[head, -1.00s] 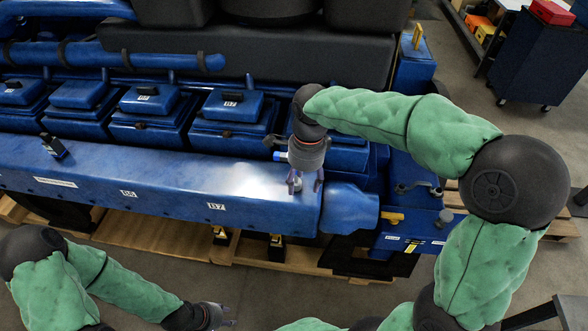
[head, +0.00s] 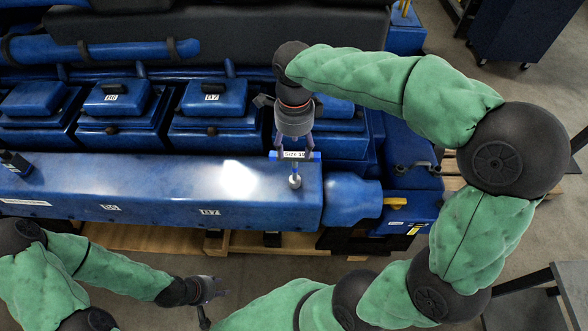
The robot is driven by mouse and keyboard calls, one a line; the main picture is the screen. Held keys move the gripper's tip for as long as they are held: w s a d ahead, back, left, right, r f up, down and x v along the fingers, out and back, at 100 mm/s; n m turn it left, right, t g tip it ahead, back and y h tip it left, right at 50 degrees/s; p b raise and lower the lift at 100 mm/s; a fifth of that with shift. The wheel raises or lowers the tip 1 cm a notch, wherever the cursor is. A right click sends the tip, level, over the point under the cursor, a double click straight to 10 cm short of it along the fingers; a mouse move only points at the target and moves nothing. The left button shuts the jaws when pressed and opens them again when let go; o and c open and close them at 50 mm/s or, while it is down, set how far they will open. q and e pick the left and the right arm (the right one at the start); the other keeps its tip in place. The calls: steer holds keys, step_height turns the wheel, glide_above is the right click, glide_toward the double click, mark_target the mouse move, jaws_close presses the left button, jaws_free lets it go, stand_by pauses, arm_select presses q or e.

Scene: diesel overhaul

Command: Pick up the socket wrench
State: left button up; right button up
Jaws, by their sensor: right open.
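What looks like the socket wrench (head: 295,181) shows in the head view as a small round silver end with a short shaft. It is at the right end of the long blue engine cover. A blue piece with a white label (head: 294,155) is at the shaft's upper end; I cannot tell whether it is part of the wrench. My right gripper (head: 294,150) points down with its fingers apart, one on each side of the labelled piece. Contact is not clear. My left gripper (head: 218,290) is low in the view, away from the engine; its finger gap is unclear.
The long blue engine cover (head: 150,190) spans the view, with several blue valve covers (head: 214,100) behind it. A black clamp-like item (head: 15,162) is at the left. Open floor lies in front.

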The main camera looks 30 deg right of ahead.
mark_target(295, 156)
steer(key=shift+f+p, duration=0.3)
steer(key=shift+f, duration=2.35)
steer(key=shift+s, duration=0.1)
steer(key=shift+c, duration=0.3)
jaws_close()
